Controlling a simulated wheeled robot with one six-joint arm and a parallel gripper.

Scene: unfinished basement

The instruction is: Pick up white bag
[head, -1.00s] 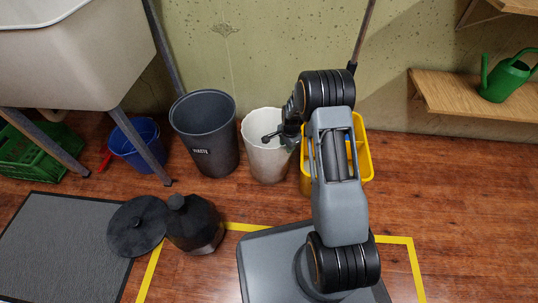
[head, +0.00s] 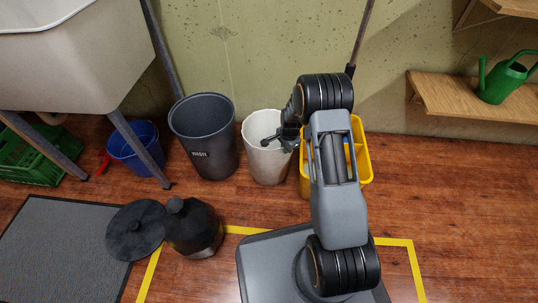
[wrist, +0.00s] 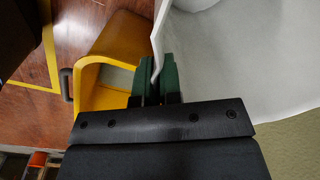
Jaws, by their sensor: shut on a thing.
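The white bag (head: 264,168) stands upright and open-topped on the wooden floor, like a tall bin with a wavy rim. In the head view my gripper (head: 272,140) reaches over its right side, partly hiding the rim. In the wrist view the pale wall of the bag (wrist: 245,65) fills the upper right. Its thin edge runs between the green fingertips of my gripper (wrist: 155,78), which are shut on it. The bag's far right side is hidden behind my arm.
A dark grey bin (head: 207,150) stands close left of the bag. A yellow bucket (head: 364,158) stands close on the right, partly behind my arm. A blue bucket (head: 130,150) is under the sink (head: 80,60). A wooden shelf (head: 470,103) juts from the wall at right.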

